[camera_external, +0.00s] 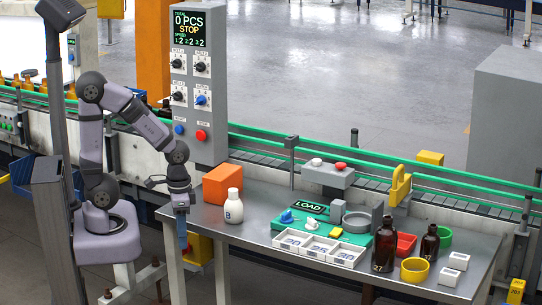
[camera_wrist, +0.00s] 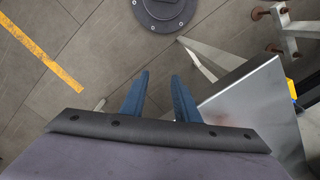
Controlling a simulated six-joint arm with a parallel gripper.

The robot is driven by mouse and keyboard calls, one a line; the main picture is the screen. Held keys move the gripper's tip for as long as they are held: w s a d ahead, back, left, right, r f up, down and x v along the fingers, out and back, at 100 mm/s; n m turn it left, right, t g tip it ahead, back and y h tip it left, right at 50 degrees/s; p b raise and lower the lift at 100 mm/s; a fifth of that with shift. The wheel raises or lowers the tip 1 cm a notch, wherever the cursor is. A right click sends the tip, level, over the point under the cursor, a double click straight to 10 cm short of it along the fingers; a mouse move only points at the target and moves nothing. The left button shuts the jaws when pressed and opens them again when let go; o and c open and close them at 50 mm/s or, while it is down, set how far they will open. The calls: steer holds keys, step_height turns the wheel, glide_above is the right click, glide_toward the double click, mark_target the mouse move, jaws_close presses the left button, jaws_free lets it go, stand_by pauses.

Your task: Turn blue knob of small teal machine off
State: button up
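The small teal machine (camera_external: 263,241) lies on the metal table in the external view, with a LOAD display at its back. Its blue knob (camera_external: 287,216) is at the left rear, and a white knob (camera_external: 312,225) sits to the right of it. My gripper (camera_external: 183,246) hangs pointing down beside the table's left end, well left of the machine. In the wrist view my gripper (camera_wrist: 160,77) shows two blue fingers apart with nothing between them. The machine is not in the wrist view.
A white bottle (camera_external: 234,206) and orange box (camera_external: 222,184) stand between my gripper and the machine. White trays (camera_external: 318,248) are at its front; brown bottles (camera_external: 384,245) stand right. A control post (camera_external: 213,135) rises behind. The table corner (camera_wrist: 245,105) shows right in the wrist view.

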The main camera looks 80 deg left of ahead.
mark_target(286, 213)
steer(key=w+d+r+m+y+p, duration=0.1)
steer(key=w+r+m+p, duration=0.1)
steer(key=w+m, duration=0.3)
steer(key=w+d+r+m+y+p, duration=0.1)
steer(key=w+r+m+p, duration=0.2)
steer(key=w+r+m, duration=0.2)
steer(key=w+d+r+m+p, duration=0.1)
steer(key=w+m, duration=0.4)
steer(key=m, duration=0.5)
step_height(286, 213, up, 2)
steer(key=shift+r+y+p, duration=0.25)
steer(key=shift+y+p, duration=0.15)
steer(key=shift+p, duration=0.25)
steer(key=w+d+r+m+t+p, duration=0.1)
steer(key=w+d+r+m+t, duration=0.15)
steer(key=w, duration=0.35)
steer(key=w+d+r+m+t+p, duration=0.1)
steer(key=w+d+r+m, duration=0.1)
steer(key=w+d+m, duration=0.3)
steer(key=shift+n, duration=0.45)
steer(key=shift+w+a+f+p, duration=0.4)
steer(key=shift+a+f, duration=0.3)
steer(key=shift+f, duration=0.4)
steer(key=shift+w+a+f+p, duration=0.25)
steer(key=shift+w+a+f, duration=0.25)
steer(key=shift+a+f, duration=0.45)
steer(key=shift+w+a+f+p, duration=0.35)
steer(key=shift+w+a+f, duration=0.15)
steer(key=shift+f, duration=0.75)
